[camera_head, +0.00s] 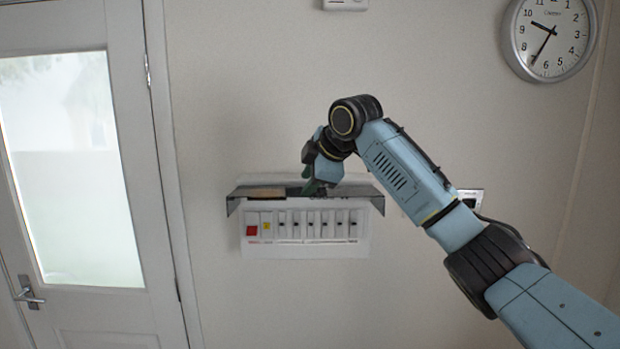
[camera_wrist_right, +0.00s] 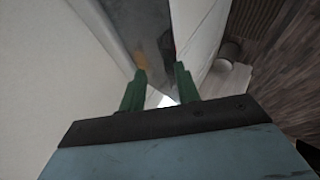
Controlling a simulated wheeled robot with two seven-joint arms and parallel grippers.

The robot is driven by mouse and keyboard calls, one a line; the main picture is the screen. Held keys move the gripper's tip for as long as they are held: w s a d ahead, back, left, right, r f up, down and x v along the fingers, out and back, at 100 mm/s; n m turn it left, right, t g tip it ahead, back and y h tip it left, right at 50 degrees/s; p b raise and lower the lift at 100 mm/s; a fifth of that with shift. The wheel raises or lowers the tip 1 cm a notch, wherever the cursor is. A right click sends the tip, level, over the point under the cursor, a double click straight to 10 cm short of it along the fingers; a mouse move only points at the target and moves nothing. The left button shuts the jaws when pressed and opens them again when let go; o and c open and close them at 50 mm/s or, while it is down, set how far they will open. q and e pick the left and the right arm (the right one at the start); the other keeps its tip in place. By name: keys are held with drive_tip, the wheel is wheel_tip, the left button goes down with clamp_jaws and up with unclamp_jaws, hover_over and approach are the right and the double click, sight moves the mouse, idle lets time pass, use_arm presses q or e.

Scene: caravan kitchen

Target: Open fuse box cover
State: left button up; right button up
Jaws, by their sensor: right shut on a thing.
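The fuse box (camera_head: 305,236) is white, mounted on the wall, with a red switch and a row of breakers showing. Its grey cover (camera_head: 367,191) is swung up and stands out over the breakers. My right gripper (camera_head: 314,187) is at the cover's front edge, near its middle. It is shut on the cover. In the right wrist view, the green fingers (camera_wrist_right: 160,87) are at the edge of the grey cover (camera_wrist_right: 142,30). My left gripper is not in view.
A white door (camera_head: 133,60) with a frosted window and a handle (camera_head: 28,292) is on the left. A clock (camera_head: 549,38) hangs at upper right. A small wall plate (camera_head: 471,198) is partly behind my right arm. The wall below the fuse box is clear.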

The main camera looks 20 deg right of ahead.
drive_tip(key=shift+d+f, duration=0.25)
drive_tip(key=shift+f, duration=0.1)
drive_tip(key=b+v, duration=0.3)
drive_tip(key=v, duration=1.1)
drive_tip(key=shift+w+a+r, duration=0.2)
drive_tip(key=shift+a, duration=0.1)
drive_tip(key=shift+f, duration=0.1)
